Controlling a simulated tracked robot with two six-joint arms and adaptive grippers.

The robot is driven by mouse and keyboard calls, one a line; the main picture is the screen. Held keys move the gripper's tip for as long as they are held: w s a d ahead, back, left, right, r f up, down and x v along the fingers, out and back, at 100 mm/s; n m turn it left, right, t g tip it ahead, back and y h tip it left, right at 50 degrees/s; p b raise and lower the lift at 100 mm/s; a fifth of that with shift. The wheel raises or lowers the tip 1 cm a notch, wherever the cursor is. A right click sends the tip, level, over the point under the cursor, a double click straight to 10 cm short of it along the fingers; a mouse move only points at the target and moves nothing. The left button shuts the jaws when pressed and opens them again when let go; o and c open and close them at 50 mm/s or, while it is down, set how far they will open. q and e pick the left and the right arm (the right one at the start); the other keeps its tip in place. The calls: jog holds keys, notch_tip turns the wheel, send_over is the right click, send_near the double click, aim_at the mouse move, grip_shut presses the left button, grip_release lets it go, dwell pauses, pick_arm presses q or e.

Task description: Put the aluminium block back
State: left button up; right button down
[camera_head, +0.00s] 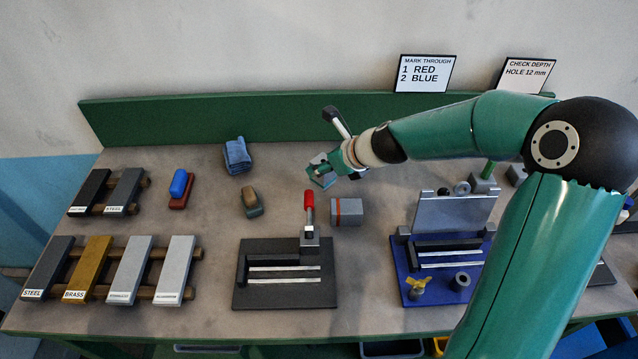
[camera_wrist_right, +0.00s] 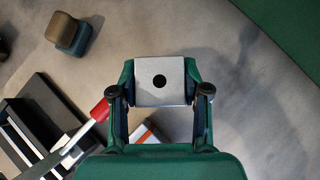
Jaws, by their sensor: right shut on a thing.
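My right gripper (camera_head: 321,169) is over the back middle of the bench. In the right wrist view its two fingers are shut on the sides of a light grey block (camera_wrist_right: 147,94) with a dark round hole in its face. This looks like the aluminium block, but I see no label on it. In the head view the block is mostly hidden by the fingers, and I cannot tell whether it touches the bench. A bar whose label seems to read aluminium (camera_head: 177,262) lies at the right end of the front left rack. My left gripper is not in view.
A grey block with an orange band (camera_head: 347,213) lies just in front of my gripper. A blue fixture (camera_head: 416,290) stands right.

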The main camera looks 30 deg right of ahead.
aim_at(323, 177)
notch_tip(323, 177, down, 4)
jog(key=b, duration=0.3)
jog(key=shift+f, duration=0.1)
jog(key=c, duration=0.8)
grip_release()
